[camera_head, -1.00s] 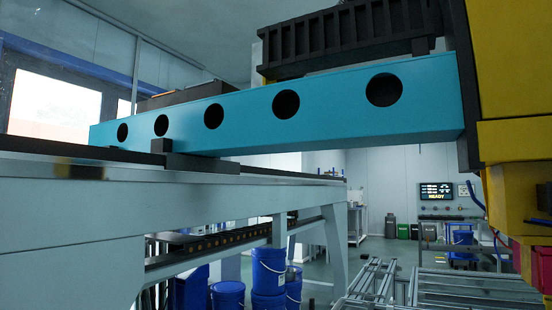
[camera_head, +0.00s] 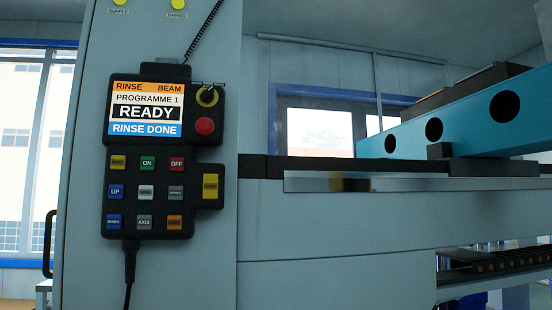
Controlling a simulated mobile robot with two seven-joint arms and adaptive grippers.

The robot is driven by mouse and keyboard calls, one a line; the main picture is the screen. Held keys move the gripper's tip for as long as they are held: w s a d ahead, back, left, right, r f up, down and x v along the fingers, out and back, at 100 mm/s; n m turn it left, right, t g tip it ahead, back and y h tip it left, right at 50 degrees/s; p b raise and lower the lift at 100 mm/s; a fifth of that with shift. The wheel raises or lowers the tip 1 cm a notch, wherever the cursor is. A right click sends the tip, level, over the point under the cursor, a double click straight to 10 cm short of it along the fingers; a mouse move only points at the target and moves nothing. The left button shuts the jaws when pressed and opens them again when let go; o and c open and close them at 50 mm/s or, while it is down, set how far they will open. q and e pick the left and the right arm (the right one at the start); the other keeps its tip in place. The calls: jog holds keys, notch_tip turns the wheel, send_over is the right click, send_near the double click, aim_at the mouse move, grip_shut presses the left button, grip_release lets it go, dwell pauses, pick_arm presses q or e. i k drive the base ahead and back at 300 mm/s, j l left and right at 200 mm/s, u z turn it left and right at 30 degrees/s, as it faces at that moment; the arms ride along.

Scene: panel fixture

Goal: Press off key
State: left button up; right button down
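The red OFF key (camera_head: 177,163) is in the top row of keys on a black control pendant (camera_head: 150,205), right of the green ON key (camera_head: 148,163). The pendant hangs upright on a grey cabinet face at the left of the head view. Its screen (camera_head: 146,110) reads RINSE BEAM, PROGRAMME 1, READY, RINSE DONE. A round red button (camera_head: 205,126) sits right of the screen, below a yellow-ringed switch (camera_head: 207,96). Neither of my grippers is in view.
The grey cabinet (camera_head: 85,180) carries the pendant. Right of it, a machine bed (camera_head: 340,215) supports a turquoise beam (camera_head: 465,118) with round holes. A coiled cord rises from the pendant and a cable hangs below it. A dark handle (camera_head: 48,258) is at the cabinet's left edge.

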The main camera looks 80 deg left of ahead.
aim_at(177, 164)
jog(key=k+j+u, duration=0.1)
jog(key=u, duration=2.95)
jog(key=j+z, duration=0.35)
jog(key=j, duration=0.35)
jog(key=k+j+z, duration=0.1)
jog(key=j+z, duration=0.2)
jog(key=j, duration=0.45)
